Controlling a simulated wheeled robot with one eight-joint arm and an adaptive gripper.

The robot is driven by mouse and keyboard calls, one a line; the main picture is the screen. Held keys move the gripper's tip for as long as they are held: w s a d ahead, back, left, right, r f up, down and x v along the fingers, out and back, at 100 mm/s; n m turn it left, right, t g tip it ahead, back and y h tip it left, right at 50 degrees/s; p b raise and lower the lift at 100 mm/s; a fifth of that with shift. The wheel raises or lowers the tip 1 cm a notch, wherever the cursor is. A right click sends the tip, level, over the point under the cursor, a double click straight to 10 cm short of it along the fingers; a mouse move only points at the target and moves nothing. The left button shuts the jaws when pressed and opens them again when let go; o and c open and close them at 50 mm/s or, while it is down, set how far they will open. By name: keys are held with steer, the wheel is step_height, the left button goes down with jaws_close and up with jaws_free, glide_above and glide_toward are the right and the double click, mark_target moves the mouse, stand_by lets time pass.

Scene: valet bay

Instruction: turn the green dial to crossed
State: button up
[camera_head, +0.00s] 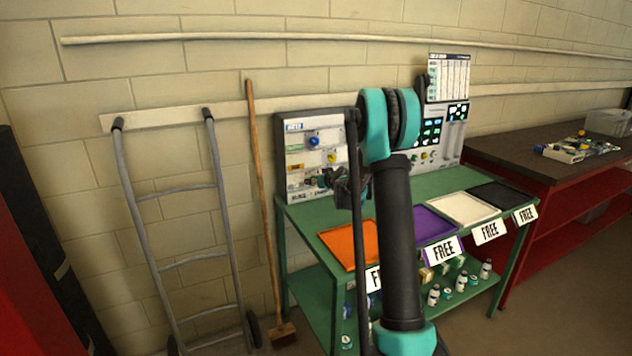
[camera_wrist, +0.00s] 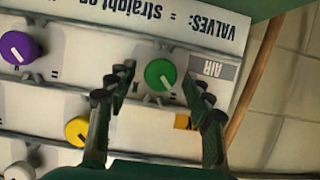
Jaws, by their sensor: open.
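The green dial (camera_wrist: 159,74) is on a pale panel (camera_wrist: 45,120), which looks upside down in the wrist view. My gripper (camera_wrist: 158,82) is open, one finger on each side of the dial. Gaps show between the fingers and the dial, and I cannot tell how deep the fingers reach. In the head view my gripper (camera_head: 346,188) is in front of the lower right of the panel (camera_head: 303,130), and I cannot make out the green dial there.
A purple dial (camera_wrist: 18,47) and a yellow dial (camera_wrist: 79,130) are near the gripper. The panel stands on a green table (camera_head: 312,222) with coloured trays. A broom (camera_head: 262,190) and a hand truck (camera_head: 165,225) stand to the left.

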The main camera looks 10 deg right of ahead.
steer(key=c, duration=1.1)
steer(key=shift+c, duration=0.2)
steer(key=shift+w+d+f+m+t+y, duration=0.1)
steer(key=shift+d+f+m+t+y, duration=0.1)
steer(key=shift+m+y, duration=1.55)
steer(key=shift+d+f+m+t+y, duration=0.15)
steer(key=shift+m+y, duration=0.55)
steer(key=shift+m, duration=2)
steer(key=shift+w+d+f+m+t+y, duration=0.1)
steer(key=shift+d+f+m+t+y, duration=0.1)
steer(key=shift+m+y, duration=1.55)
steer(key=shift+m+h, duration=0.5)
steer(key=shift+m, duration=0.1)
steer(key=o, duration=1.1)
